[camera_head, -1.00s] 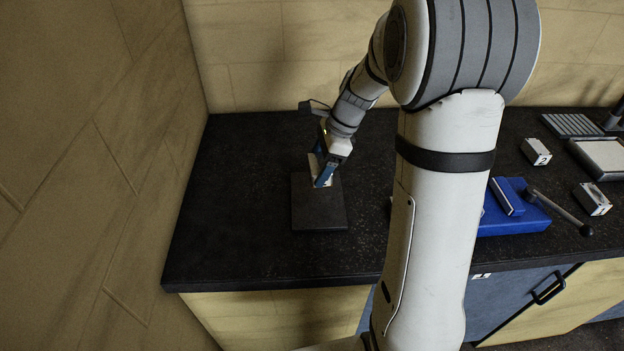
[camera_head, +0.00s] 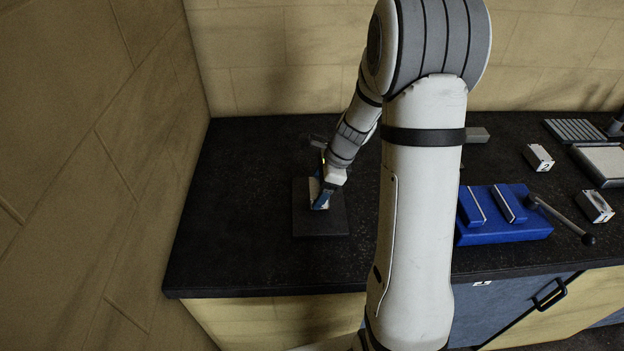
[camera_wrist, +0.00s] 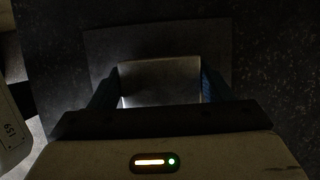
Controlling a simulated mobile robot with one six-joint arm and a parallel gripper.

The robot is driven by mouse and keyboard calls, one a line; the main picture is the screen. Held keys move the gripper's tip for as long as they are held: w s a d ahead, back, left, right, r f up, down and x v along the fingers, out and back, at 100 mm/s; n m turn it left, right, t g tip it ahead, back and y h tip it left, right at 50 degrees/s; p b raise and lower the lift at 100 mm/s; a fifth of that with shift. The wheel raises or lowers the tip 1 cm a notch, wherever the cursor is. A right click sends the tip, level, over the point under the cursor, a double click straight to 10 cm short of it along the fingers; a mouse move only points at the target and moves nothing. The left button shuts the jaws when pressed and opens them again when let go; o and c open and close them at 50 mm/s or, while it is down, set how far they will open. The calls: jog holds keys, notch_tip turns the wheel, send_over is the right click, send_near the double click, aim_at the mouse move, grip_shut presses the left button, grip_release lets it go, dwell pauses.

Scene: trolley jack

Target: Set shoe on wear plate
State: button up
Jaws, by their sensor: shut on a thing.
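The wear plate (camera_head: 320,226) is a dark, flat square plate lying on the black bench top, left of my arm. It also shows in the wrist view (camera_wrist: 110,48). My gripper (camera_head: 322,196) has blue fingers and is shut on the shoe (camera_head: 314,190), a light grey block. In the wrist view, the shoe (camera_wrist: 160,82) sits between the two fingers, over the plate. The shoe is at or just above the plate; I cannot tell whether its underside touches. My gripper hides part of the shoe and the far part of the plate.
A blue vise (camera_head: 503,228) with a lever stands right of my arm. Small white numbered blocks (camera_head: 538,157) and a grey-topped tray (camera_head: 602,163) lie farther right. Walls bound the bench at left and back. The bench around the plate is clear.

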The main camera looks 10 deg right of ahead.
jog(key=shift+f, duration=0.85)
jog(key=shift+f, duration=0.15)
jog(key=o, duration=1.9)
jog(key=shift+o, duration=0.2)
